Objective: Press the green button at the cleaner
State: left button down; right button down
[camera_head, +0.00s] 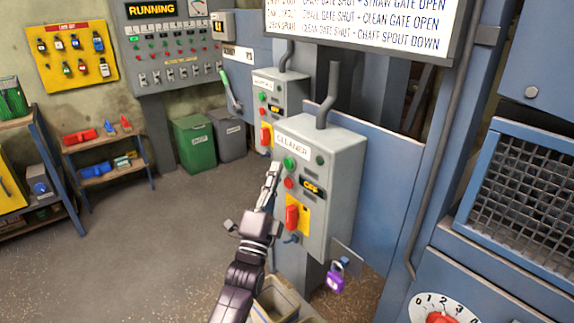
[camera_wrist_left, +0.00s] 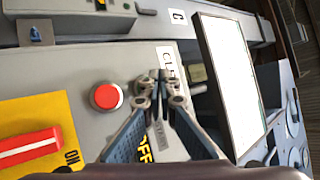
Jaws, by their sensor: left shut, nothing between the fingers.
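The cleaner control box (camera_head: 345,160) is a grey box with a white CLEANER label (camera_head: 291,146). Its green button (camera_head: 289,162) shows just right of my left gripper's tip in the head view. A red button (camera_head: 289,183) sits below it, beside a display reading OFF (camera_head: 313,187). My left gripper (camera_head: 274,168) is shut and empty, its tips close in front of the box's face. In the left wrist view, the shut tips (camera_wrist_left: 160,82) lie between the red button (camera_wrist_left: 106,96) and the label, covering the green button's place. Contact cannot be told. My right gripper is out of view.
A red switch (camera_head: 291,217) on a yellow plate sits lower on the box, with a purple padlock (camera_head: 335,280) hanging below. A similar grey box (camera_head: 282,92) stands behind. Blue machine panels (camera_head: 385,185) are at the right. The floor (camera_head: 150,240) at left is open.

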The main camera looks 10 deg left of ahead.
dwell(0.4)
pick_arm(q)
jog(key=shift+w+d, duration=0.25)
jog(key=shift+w, duration=0.1)
jog(key=shift+w+d+b, duration=0.3)
jog(key=shift+w+b, duration=0.1)
jog(key=shift+b, duration=0.25)
dwell(0.5)
jog(key=shift+s+a+r, duration=0.1)
jog(key=shift+s, duration=0.05)
jog(key=shift+s+a+p, duration=0.4)
jog(key=shift+s+p, duration=0.1)
jog(key=shift+s, duration=0.1)
jog(key=s+a+p, duration=0.1)
jog(key=s, duration=0.1)
jog(key=s+a+p, duration=0.1)
jog(key=s+a, duration=0.1)
dwell(0.6)
